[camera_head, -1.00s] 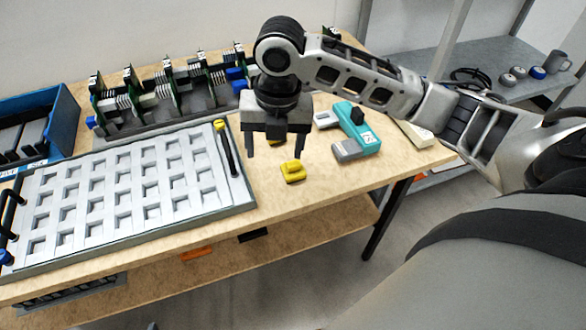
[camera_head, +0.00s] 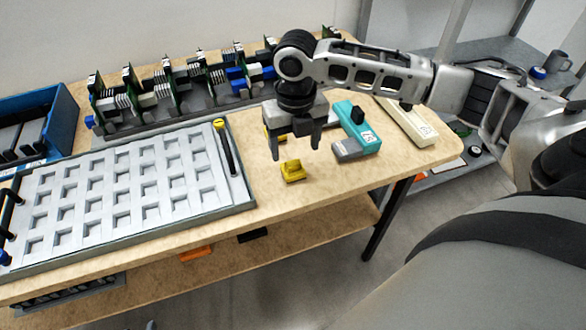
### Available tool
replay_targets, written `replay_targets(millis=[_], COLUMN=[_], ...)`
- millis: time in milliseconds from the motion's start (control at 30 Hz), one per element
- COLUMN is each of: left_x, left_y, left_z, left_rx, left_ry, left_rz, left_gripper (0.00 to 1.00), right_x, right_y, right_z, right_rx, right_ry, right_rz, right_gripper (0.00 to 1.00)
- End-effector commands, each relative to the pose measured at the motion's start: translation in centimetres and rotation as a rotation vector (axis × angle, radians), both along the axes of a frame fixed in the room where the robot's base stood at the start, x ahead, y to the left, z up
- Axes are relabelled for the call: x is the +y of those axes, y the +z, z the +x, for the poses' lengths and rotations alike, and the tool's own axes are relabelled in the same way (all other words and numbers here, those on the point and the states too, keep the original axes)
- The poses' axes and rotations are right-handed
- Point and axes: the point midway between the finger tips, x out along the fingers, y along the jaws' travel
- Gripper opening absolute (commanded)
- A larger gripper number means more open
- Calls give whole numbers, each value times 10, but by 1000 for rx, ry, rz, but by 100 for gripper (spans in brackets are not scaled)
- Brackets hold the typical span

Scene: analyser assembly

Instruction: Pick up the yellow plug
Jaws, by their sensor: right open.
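The yellow plug (camera_head: 292,171) lies on the wooden table to the right of the white tray, near the table's front edge. My right gripper (camera_head: 296,148) points down with its two dark fingers apart and empty. In the picture its fingertips are just above and behind the plug; no contact shows. A second small yellow piece (camera_head: 267,131) is partly hidden behind the gripper. My left gripper is not in view.
The white tray (camera_head: 133,219) with square pockets holds a black tool with a yellow end (camera_head: 223,142). A teal and grey device (camera_head: 359,137) stands right of the gripper. Circuit boards (camera_head: 170,88) line the back. Bare tabletop lies around the plug.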

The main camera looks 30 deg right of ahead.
Motion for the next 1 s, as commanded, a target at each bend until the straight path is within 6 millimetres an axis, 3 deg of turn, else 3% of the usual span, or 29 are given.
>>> replay_targets(millis=[400,667,867,1000], left_x=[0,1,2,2], left_y=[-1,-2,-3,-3], left_z=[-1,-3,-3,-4], left_rx=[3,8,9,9], left_ry=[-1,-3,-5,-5], left_rz=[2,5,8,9], left_gripper=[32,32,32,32], right_x=[8,8,8,8], right_y=[-50,-53,-52,-52], right_z=[0,0,0,0], right_rx=[0,0,-1,-1], right_ry=[0,1,1,1], right_rz=[0,0,0,0], right_gripper=[67,67,14,12])
